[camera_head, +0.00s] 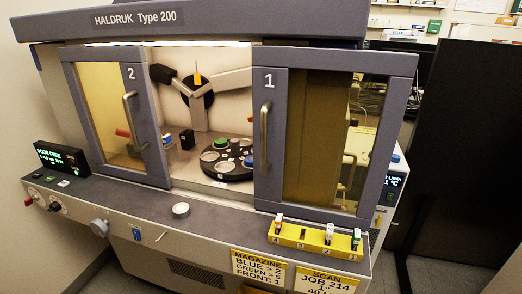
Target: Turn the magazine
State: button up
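The magazine (228,172), a black round plate with several pale round places, lies flat inside the cabinet in the gap between the doors. A green piece (221,143) is at its back and a blue piece (248,160) at its right, partly cut off by door 1's frame. The pocket numbers are too small to read. The yellow magazine label (257,268) on the front reads "BLUE > 2, GREEN > 5, FRONT: 1". My gripper is not in view.
Door 2 (158,150) at left and door 1 (259,190) at right flank the opening. A display (61,154) reads "DOOR FREE". A yellow rack (314,238) with several small pieces stands on the ledge. A black panel (465,150) stands at right.

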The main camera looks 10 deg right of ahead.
aim_at(227, 162)
jog(key=i+u, duration=0.5)
jog(key=u, duration=0.25)
